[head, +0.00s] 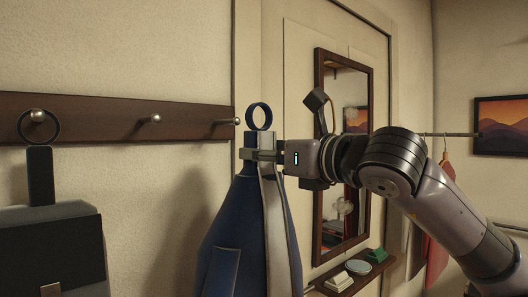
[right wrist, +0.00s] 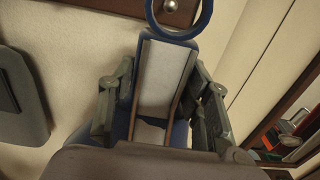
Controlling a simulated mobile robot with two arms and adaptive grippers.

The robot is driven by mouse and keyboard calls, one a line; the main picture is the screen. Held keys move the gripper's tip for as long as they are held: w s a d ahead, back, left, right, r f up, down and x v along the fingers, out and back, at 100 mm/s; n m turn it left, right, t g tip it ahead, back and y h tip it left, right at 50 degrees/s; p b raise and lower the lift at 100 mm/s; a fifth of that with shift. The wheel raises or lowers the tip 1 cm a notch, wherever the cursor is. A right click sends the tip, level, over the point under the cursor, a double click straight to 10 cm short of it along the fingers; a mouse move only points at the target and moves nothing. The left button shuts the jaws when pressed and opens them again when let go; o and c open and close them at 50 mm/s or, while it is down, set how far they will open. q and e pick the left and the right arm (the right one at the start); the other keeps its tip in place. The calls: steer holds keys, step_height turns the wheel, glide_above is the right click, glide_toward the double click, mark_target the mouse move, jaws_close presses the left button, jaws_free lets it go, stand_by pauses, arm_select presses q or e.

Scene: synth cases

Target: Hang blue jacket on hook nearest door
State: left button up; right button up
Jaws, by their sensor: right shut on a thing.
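The blue jacket (head: 232,225) hangs upright from my right gripper (head: 262,155), which is shut on its narrow top below a blue ring loop (head: 259,103). A dark rail (head: 95,116) on the wall carries knob hooks. The rightmost hook (head: 237,121), by the door frame (head: 247,60), is just left of the ring and apart from it in the head view. In the right wrist view, the jacket's top (right wrist: 165,75) is between the fingers and a hook (right wrist: 171,5) shows through the ring (right wrist: 181,34). My left gripper is not in view.
A dark bag (head: 55,245) hangs by its ring from the left hook (head: 38,116). The middle hook (head: 153,118) is bare. Right of the frame are a mirror (head: 320,100), a small shelf (head: 350,278) with items and a red garment (head: 437,240).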

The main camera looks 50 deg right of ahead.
steer(key=shift+w+r, duration=0.1)
steer(key=shift+w, duration=0.15)
steer(key=shift+w+d+p, duration=0.1)
steer(key=shift+w+p, duration=0.3)
steer(key=shift+w, duration=0.15)
steer(key=shift+w+d+p, duration=0.1)
steer(key=shift+w+p, duration=0.3)
steer(key=shift+w, duration=0.6)
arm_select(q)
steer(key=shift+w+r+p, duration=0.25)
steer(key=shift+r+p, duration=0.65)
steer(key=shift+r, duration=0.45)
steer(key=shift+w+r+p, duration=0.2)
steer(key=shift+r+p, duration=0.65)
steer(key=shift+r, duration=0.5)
arm_select(e)
steer(key=w+f, duration=0.2)
steer(key=w, duration=0.4)
steer(key=shift+d, duration=0.35)
steer(key=shift+r, duration=0.1)
